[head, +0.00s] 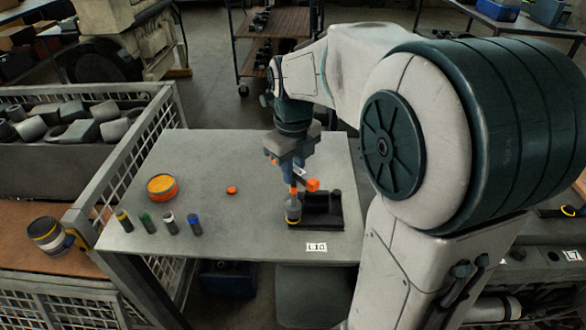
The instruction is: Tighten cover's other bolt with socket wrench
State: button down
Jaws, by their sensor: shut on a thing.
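My gripper (289,177) hangs over the right part of the grey table, pointing down. Its blue fingers are shut on what looks like the socket wrench, whose orange part (312,184) sticks out to the right. Below it stands a black fixture (322,209) with a grey cylinder (293,212) with a yellow band at its left end. The wrench's lower end is over or close to this cylinder; I cannot tell if it touches. The cover and its bolts are too small or hidden to make out.
The table's back middle is clear.

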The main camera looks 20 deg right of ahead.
jog(key=n, duration=0.8)
jog(key=shift+n, duration=0.4)
jog(key=n, duration=1.2)
jog(key=shift+n+p, duration=0.3)
jog(key=shift+n, duration=0.1)
jog(key=n, duration=0.3)
jog(key=shift+n, duration=0.4)
jog(key=n, duration=0.3)
jog(key=shift+s+n, duration=0.1)
jog(key=shift+n, duration=2.3)
jog(key=shift+f, duration=0.1)
